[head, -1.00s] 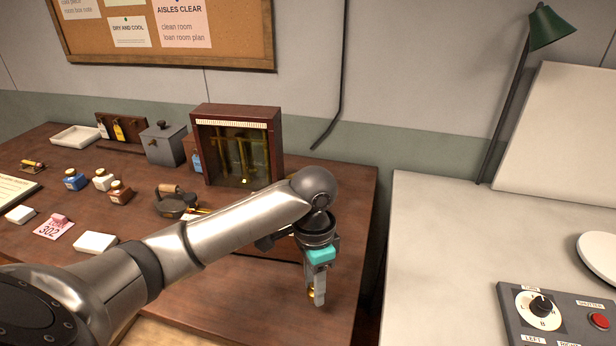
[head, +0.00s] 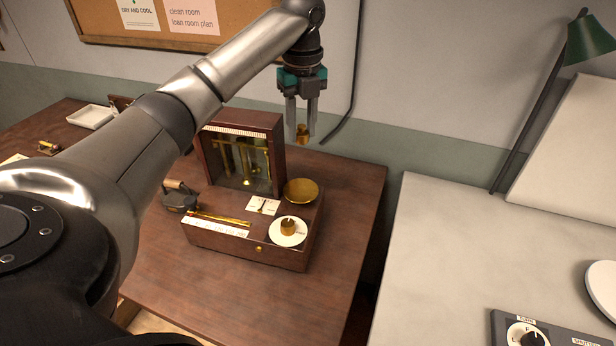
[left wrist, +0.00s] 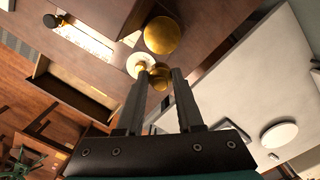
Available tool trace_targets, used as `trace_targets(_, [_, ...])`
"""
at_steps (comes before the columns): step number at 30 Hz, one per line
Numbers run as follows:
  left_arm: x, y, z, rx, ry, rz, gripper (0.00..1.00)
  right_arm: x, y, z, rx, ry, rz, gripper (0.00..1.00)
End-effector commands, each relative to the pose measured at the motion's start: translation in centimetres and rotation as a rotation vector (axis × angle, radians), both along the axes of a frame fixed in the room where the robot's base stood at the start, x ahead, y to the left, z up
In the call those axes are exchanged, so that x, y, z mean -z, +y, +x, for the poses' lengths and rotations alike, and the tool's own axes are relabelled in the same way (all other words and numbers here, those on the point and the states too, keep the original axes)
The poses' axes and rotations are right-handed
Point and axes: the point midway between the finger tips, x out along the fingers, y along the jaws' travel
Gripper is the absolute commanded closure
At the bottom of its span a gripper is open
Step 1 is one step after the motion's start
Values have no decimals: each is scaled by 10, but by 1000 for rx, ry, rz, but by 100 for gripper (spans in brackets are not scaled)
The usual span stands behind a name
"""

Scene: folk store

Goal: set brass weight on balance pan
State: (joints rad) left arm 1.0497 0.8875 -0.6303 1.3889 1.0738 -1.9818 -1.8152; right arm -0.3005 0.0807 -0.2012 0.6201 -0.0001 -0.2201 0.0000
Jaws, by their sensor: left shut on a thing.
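My left gripper (head: 302,128) is shut on a small brass weight (head: 302,138), held in the air at the fingertips. The weight also shows between the fingertips in the left wrist view (left wrist: 160,78). Below it in the head view is a wooden balance (head: 248,250) with a glass-fronted case (head: 240,155) behind. A round brass pan (head: 301,191) sits on its right side and looks empty; the left wrist view shows it too (left wrist: 162,35). Nearer the front, a white disc (head: 298,238) carries another brass weight (head: 288,227). My right gripper is not in view.
A dark iron-like object (head: 180,197) stands left of the balance. A white tray (head: 90,116) lies at the far left. The table front (head: 200,285) is bare. A pale bench with a control box (head: 540,330) is at the right, past a gap.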

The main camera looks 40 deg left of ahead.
Motion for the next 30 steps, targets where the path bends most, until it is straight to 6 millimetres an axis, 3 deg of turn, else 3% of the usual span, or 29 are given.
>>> trace_targets(1, [-14, 6, 4, 49, -5, 0, 100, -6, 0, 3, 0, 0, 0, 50])
trace_targets(6, [-34, 17, 15, 178, -11, -3, 100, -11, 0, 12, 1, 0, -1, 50])
trace_targets(11, [-30, 20, 17, 220, -9, -3, 100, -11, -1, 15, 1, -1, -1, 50])
trace_targets(24, [82, 20, 15, 223, -7, -3, 100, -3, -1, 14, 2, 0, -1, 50])
trace_targets(30, [113, 20, 16, 223, -12, -3, 100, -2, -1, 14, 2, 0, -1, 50])
